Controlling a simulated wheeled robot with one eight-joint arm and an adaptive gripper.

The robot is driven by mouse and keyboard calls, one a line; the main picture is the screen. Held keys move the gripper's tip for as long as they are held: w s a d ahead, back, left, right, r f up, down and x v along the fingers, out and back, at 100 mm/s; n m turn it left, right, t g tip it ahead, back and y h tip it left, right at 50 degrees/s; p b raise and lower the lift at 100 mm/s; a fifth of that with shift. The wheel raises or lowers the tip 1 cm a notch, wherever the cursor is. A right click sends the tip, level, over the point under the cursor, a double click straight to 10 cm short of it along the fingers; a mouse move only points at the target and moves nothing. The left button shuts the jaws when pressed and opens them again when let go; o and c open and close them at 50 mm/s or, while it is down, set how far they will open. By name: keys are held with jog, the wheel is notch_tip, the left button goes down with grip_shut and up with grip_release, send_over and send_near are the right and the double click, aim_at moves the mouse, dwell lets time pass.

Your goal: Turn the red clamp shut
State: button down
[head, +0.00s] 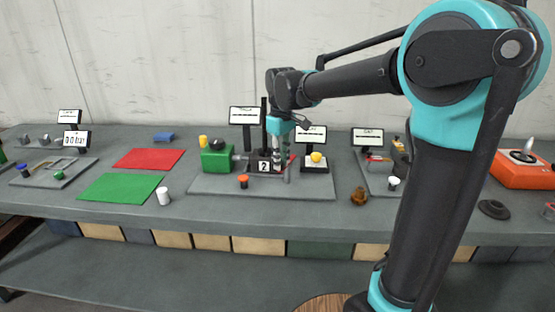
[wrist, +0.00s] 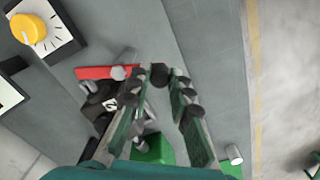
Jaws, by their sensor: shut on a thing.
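The red clamp (wrist: 100,72) shows in the wrist view as a red bar with a grey round pivot, lying just left of my fingertips. In the head view only a small bit of its red (head: 292,159) shows beside my fingers. My gripper (head: 282,178) points down over the grey base plate beside the dark block marked 2 (head: 264,167). In the wrist view my gripper (wrist: 159,78) has its fingers around a dark round knob (wrist: 159,74) at the bar's right end. The fingers partly hide the clamp and the contact.
A green box (head: 216,159) stands left of the block. A yellow dial (head: 316,157) stands close to its right. An orange-topped peg (head: 243,182) is at the plate's front. Red (head: 149,158) and green (head: 121,188) mats lie left, with a white cylinder (head: 163,196) nearby.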

jog(key=w+d+n, duration=0.1)
jog(key=d+n, duration=0.5)
jog(key=n, duration=0.7)
jog(key=shift+w, duration=0.1)
dwell(0.4)
jog(key=c, duration=1.4)
grip_release()
jog(key=shift+o, duration=0.2)
notch_tip(320, 180, up, 12)
